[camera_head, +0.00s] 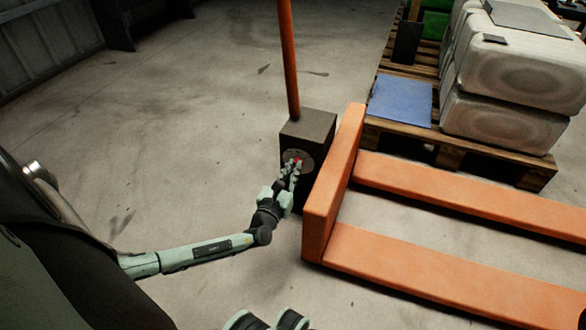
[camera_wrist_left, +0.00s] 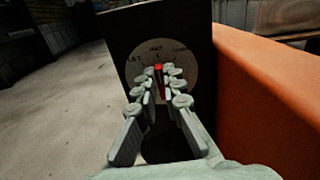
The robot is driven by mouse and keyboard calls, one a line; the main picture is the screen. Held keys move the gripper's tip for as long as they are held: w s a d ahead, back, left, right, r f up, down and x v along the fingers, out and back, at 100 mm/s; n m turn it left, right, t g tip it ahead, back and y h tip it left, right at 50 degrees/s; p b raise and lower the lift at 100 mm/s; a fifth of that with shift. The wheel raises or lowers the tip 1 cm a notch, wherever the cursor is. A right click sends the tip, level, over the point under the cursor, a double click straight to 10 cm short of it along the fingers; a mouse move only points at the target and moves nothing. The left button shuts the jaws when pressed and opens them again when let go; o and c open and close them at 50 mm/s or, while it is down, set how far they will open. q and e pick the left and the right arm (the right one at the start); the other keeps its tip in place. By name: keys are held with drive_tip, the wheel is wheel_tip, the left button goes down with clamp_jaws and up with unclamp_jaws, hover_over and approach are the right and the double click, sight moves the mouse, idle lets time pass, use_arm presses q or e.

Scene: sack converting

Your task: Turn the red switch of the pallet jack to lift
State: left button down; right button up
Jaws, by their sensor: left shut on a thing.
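The pallet jack has orange forks (camera_head: 420,265) and a dark box (camera_head: 312,128) at the foot of its orange handle. A round dial plate (camera_wrist_left: 182,66) with lettering is on the face of the box. The red switch (camera_wrist_left: 160,82) is at the dial's middle and stands about upright in the left wrist view. A bit of red (camera_head: 296,162) shows in the head view. My left gripper (camera_head: 294,168) is at the dial. Its fingers (camera_wrist_left: 160,76) are shut on the red switch, one on each side. The lettering is partly hidden and too small to read surely.
A wooden pallet (camera_head: 465,158) with pale sacks (camera_head: 510,75) and a blue sheet (camera_head: 401,100) stands behind the forks. The jack's orange upright (camera_wrist_left: 265,95) is close to the right of the dial. The concrete floor (camera_head: 190,130) to the left is clear.

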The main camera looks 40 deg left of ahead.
use_arm(q)
drive_tip(key=shift+s+a+f+n, duration=0.1)
drive_tip(key=shift+a+n, duration=0.1)
drive_tip(key=shift+n, duration=1.95)
drive_tip(key=shift+a+f+n, duration=0.1)
drive_tip(key=shift+a+n, duration=0.1)
drive_tip(key=shift+n, duration=1.95)
drive_tip(key=c, duration=1.6)
unclamp_jaws()
drive_tip(key=shift+c, duration=0.2)
drive_tip(key=v, duration=1.2)
